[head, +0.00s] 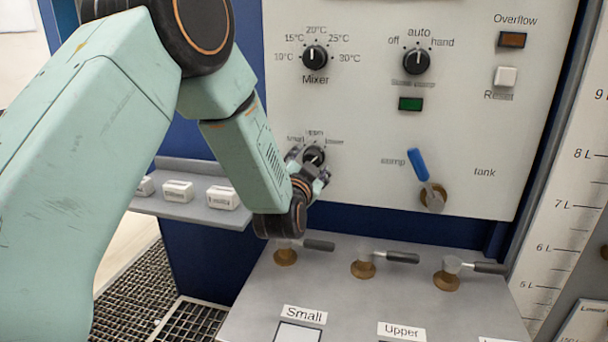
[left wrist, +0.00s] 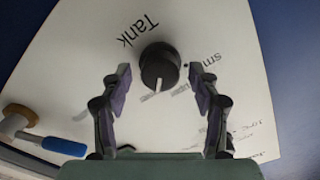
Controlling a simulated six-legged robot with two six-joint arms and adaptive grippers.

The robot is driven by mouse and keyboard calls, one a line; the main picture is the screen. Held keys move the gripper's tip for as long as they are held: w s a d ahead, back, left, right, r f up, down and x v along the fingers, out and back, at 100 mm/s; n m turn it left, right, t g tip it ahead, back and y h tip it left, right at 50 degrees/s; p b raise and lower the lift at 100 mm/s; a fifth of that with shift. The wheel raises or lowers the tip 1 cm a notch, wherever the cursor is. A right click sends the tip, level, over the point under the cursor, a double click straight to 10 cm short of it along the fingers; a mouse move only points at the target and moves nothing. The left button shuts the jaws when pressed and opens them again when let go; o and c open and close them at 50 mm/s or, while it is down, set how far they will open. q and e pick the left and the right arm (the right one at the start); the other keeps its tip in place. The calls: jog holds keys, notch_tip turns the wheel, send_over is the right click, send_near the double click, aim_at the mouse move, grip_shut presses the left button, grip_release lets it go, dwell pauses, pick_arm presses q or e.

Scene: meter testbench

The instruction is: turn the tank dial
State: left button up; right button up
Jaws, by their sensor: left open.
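The tank dial (head: 313,155) is a black round knob on the light panel, with small labels above it in the head view. In the left wrist view the black dial (left wrist: 159,66) sits under the word "Tank", its white pointer mark towards the bottom of the picture. My left gripper (head: 308,168) is close to the dial and partly covers it in the head view. In the left wrist view my left gripper (left wrist: 160,78) is open, one finger on each side of the dial, with gaps visible on both sides. My right gripper is not in view.
Above are the mixer dial (head: 314,57) and the off/auto/hand dial (head: 416,62). A blue-handled valve (head: 427,180) is to the right. Several lever valves (head: 364,266) stand on the grey ledge below. A small shelf (head: 178,209) with white blocks is at left.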

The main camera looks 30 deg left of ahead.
pick_arm(q)
jog(key=v, duration=1.1)
dwell(0.3)
